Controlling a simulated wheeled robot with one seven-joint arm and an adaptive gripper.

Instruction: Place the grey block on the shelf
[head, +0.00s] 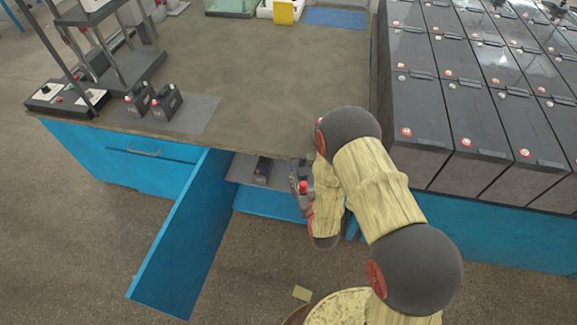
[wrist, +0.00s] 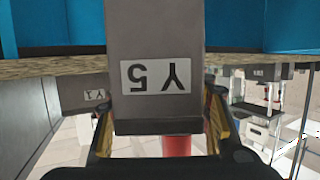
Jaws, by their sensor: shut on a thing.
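My gripper (wrist: 160,128) is shut on a grey block (wrist: 155,35) with a white label that reads Y 5 upside down in the wrist view. In the head view my gripper (head: 303,183) is low at the front of the open blue cabinet, just in front of the shelf (head: 241,173); my arm partly hides the block there. A dark grey block (head: 263,168) sits on the shelf, left of my gripper. A second labelled grey block (wrist: 85,93) shows at left in the wrist view. I cannot tell whether the held block touches the shelf.
The open blue door (head: 180,240) juts forward, left of my gripper. The worktop (head: 270,70) lies above the shelf. Two small dark blocks (head: 153,101) stand on a grey mat (head: 195,117) there. Large batteries (head: 460,100) fill the right side. The worktop's middle is clear.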

